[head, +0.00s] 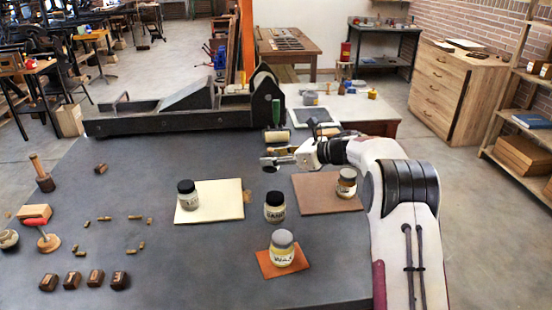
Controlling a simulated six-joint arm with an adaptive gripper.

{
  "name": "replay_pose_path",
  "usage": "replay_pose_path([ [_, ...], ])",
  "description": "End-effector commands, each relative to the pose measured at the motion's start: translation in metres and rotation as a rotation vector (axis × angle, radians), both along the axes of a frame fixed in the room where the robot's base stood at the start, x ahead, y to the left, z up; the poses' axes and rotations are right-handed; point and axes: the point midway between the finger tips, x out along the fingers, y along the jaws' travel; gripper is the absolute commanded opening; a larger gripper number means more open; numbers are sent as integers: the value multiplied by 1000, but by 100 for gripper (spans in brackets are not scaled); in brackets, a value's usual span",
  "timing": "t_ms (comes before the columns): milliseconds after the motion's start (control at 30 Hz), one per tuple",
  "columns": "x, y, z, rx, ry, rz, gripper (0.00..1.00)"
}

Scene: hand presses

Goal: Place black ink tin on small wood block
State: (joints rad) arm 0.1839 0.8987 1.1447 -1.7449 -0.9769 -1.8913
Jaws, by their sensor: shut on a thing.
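My gripper (268,162) reaches in from the right above the middle of the table. At the left edge of the table lies a small light wood block (35,211), behind a red-handled tool. Several small dark brown blocks (96,279) stand at the front left; which block the task names is not clear.
A jar (187,195) stands on a cream sheet (225,207). A WAX jar (283,248) stands on an orange-brown mat (265,263). Another jar (346,183) stands on a brown board (318,205). Small brass pieces (133,252) lie scattered at left. A black press (180,107) spans the back.

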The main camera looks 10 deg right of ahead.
Motion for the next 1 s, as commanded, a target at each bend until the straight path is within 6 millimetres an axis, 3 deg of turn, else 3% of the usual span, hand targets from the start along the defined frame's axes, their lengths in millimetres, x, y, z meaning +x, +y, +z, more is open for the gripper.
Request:
replay_pose_path([
  [267,0,-1,1,0,-1,-2,9],
  [467,2,-17,3,1,-2,-22,9],
  [667,3,-58,18,0,-4,-73,9],
  [1000,-18,-165,46,1,-1,-210,9],
])
